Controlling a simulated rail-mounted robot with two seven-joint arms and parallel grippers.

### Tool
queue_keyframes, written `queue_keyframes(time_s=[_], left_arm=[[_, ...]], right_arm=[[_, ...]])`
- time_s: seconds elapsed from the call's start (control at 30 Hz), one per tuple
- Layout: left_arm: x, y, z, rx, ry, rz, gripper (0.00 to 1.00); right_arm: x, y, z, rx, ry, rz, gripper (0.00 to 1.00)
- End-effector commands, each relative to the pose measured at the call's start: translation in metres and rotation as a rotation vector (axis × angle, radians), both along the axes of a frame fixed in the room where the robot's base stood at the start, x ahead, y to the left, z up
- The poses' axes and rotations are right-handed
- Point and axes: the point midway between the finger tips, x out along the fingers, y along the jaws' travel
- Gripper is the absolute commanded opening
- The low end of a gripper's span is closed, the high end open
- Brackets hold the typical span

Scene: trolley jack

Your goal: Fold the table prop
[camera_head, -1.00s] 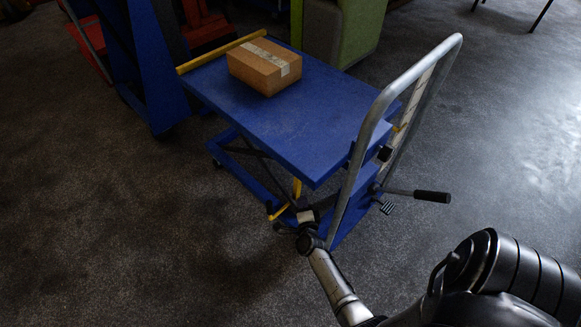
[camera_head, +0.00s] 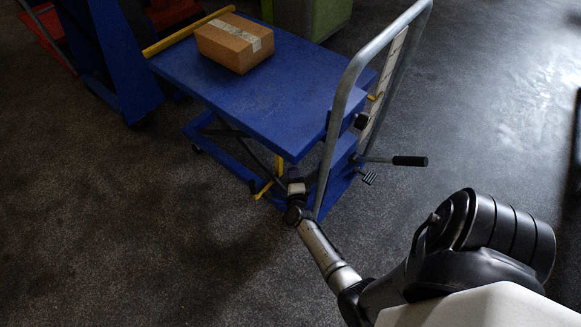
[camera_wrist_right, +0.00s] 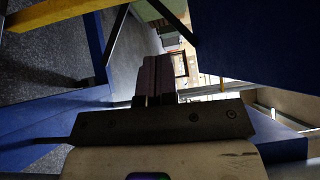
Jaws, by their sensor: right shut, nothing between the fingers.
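The table prop appears to be the yellow bar (camera_head: 279,166) under the near end of the blue lift table (camera_head: 285,125). A lower yellow piece (camera_head: 264,190) slants near the base. In the right wrist view a yellow bar (camera_wrist_right: 62,13) crosses the upper left, apart from the fingers. My right gripper (camera_head: 295,173) reaches under the table's near end, just right of the yellow bar. Its fingers (camera_wrist_right: 155,76) are together in the wrist view, with nothing between them. The fingertips are dark and hard to make out in the head view. My left gripper is not in view.
A cardboard box (camera_head: 235,42) sits on the table's far end. The grey push handle (camera_head: 345,90) rises close to my right arm, and a black-gripped lever (camera_head: 408,161) sticks out right. Blue equipment (camera_head: 105,60) stands behind at left. The floor at left is clear.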

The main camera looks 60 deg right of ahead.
Motion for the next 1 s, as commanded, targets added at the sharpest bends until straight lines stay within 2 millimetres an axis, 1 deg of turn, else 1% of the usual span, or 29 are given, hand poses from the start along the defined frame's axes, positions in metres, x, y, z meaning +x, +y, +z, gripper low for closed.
queue_keyframes(time_s=[0.03,0.1,0.3,0.47,0.5,0.6,0.7,0.83,1.0], left_arm=[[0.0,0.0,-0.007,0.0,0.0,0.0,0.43],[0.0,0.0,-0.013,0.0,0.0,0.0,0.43],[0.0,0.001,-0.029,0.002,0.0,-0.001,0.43],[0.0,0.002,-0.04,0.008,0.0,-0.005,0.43],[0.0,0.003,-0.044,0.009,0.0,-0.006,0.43],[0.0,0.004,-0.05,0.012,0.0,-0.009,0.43],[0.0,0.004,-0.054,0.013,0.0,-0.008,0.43],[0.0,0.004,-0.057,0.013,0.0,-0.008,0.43],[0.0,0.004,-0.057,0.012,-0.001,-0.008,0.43]], right_arm=[[0.006,-0.008,-0.002,-0.002,-0.004,-0.001,0.0],[0.014,-0.018,-0.002,-0.001,-0.005,-0.001,0.0],[0.036,-0.05,-0.001,-0.001,-0.004,-0.001,0.0],[0.051,-0.071,0.0,0.0,-0.003,-0.001,0.0],[0.058,-0.07,0.0,0.001,-0.004,0.0,0.0],[0.07,-0.071,0.002,0.002,-0.004,0.0,0.0],[0.079,-0.073,0.002,0.0,-0.002,-0.001,0.0],[0.085,-0.074,0.004,0.001,-0.001,-0.001,0.0],[0.088,-0.074,0.005,0.0,0.0,0.0,0.0]])
